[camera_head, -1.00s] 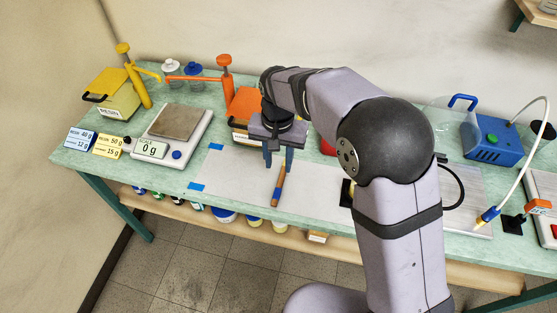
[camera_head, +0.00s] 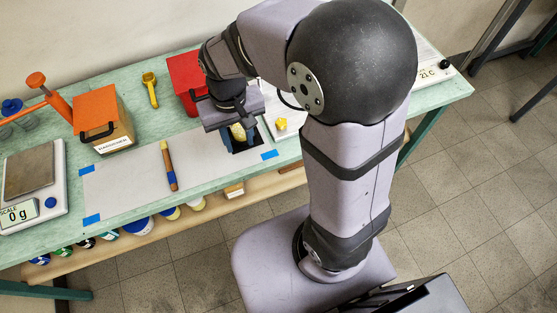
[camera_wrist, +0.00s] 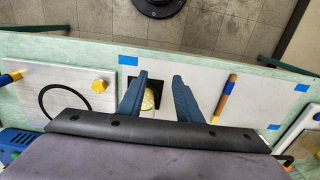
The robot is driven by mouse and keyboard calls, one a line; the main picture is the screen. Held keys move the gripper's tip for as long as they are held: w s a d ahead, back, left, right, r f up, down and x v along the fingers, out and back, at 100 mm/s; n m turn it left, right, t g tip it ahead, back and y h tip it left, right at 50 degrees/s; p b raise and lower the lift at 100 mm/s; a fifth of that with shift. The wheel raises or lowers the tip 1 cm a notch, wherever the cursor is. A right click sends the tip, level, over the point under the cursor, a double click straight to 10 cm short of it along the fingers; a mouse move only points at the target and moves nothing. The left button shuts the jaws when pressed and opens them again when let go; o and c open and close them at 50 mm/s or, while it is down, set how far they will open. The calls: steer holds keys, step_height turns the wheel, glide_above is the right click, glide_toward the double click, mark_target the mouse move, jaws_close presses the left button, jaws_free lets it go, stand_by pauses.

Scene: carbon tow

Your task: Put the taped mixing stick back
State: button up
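The taped mixing stick (camera_head: 169,166), brown wood with a blue taped section, lies on the white sheet (camera_head: 125,185) between blue tape marks. It also shows in the wrist view (camera_wrist: 225,98), right of my fingers and apart from them. My gripper (camera_head: 238,138) is over a black square (camera_head: 246,148) toward the sheet's right end. In the wrist view my gripper's fingers (camera_wrist: 158,80) are spread, with a yellowish round thing (camera_wrist: 148,100) on the black square between them. I cannot tell whether either finger touches it.
A white board with a yellow knob (camera_head: 281,124) and a black loop (camera_wrist: 63,102) lies beside the sheet. A red box (camera_head: 186,75) and a hardener-like orange-lidded box (camera_head: 98,120) stand behind. A scale (camera_head: 38,190) reading 0 g is at left.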

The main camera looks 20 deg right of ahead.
steer(key=s+d+f, duration=0.2)
steer(key=s+d, duration=0.5)
steer(key=s, duration=0.2)
